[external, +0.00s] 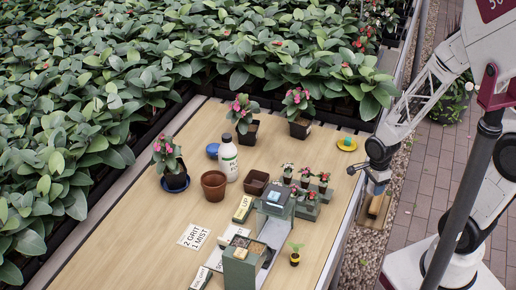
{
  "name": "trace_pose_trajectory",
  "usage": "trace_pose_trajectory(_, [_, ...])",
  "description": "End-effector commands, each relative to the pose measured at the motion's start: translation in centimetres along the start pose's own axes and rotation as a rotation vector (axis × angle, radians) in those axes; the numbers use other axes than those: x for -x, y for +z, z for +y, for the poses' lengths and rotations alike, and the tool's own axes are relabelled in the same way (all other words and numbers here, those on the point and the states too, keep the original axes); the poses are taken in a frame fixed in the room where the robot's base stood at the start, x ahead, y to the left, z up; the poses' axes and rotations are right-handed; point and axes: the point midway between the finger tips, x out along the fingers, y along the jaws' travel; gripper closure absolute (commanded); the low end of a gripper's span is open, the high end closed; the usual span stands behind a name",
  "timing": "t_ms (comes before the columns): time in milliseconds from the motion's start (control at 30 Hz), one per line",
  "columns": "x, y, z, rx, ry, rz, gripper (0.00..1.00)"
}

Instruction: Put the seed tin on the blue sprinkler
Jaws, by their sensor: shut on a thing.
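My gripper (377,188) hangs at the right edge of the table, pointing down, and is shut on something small. A tan-brown thing (376,206) shows just below the fingers. It is too small to tell whether it is the seed tin or whether it is the thing held. A round blue object (213,150), possibly the blue sprinkler, lies on the table left of the white bottle, far to the left of my gripper. A yellow disc (347,144) with a small teal block on it lies near the right edge, up and left of my gripper.
A white bottle (228,160), a brown pot (214,186) and a square brown pot (256,183) stand mid-table. Potted flowers stand behind and left. Bare wood (325,165) lies between.

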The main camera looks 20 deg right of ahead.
Motion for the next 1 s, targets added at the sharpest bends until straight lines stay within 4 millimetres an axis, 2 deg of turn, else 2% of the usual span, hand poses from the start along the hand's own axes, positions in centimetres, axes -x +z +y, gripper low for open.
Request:
trace_pose_trajectory(333, [0.1,0.1,-0.3,0.000,0.000,0.000,0.76])
trace_pose_trajectory(567, [0.5,1.3,-2.4,0.001,0.000,0.000,0.76])
trace_pose_trajectory(767, [1.3,3.5,-6.2,0.003,0.000,0.000,0.76])
trace_pose_trajectory(1000, [2.5,7.2,-12.0,0.004,0.000,0.000,0.76])
